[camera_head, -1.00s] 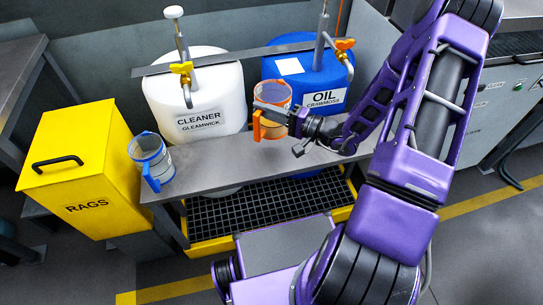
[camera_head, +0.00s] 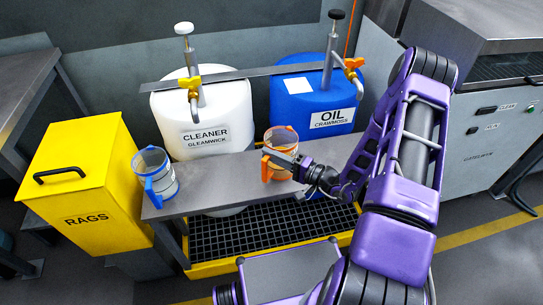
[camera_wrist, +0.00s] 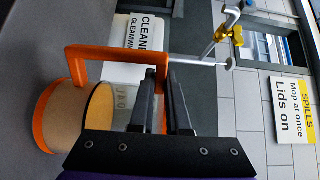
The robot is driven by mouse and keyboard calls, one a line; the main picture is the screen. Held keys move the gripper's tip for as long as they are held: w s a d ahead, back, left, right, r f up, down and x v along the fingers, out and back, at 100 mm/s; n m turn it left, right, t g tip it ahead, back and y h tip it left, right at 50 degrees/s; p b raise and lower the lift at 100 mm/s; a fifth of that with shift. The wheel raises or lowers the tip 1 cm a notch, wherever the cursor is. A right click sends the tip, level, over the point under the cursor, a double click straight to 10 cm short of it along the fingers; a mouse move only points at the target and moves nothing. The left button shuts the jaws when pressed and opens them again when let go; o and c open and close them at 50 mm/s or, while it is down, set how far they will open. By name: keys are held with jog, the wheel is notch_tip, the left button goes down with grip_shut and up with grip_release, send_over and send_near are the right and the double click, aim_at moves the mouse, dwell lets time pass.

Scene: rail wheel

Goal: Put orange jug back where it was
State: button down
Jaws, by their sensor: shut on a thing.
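The orange jug (camera_head: 283,141), a clear jug with an orange rim, base and handle, is upright at the grey bench (camera_head: 225,188), in front of the gap between the cleaner and oil drums. My gripper (camera_head: 287,163) reaches in from the right and is shut on the jug near its rim and handle. In the wrist view, the jug (camera_wrist: 60,118) lies sideways in the picture, with its upper orange part between my fingers (camera_wrist: 165,100). Its base is at or very near the bench surface; I cannot tell if it touches.
A blue-handled jug (camera_head: 155,178) stands at the bench's left end, beside the yellow rags bin (camera_head: 80,180). The white cleaner drum (camera_head: 205,120) and blue oil drum (camera_head: 315,100) stand behind the bench. A black grate (camera_head: 265,230) lies below. Bench room is free between the jugs.

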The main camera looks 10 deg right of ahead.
jog(key=shift+f, duration=0.15)
jog(key=c, duration=0.9)
grip_release()
jog(key=shift+r, duration=0.2)
jog(key=v, duration=1.2)
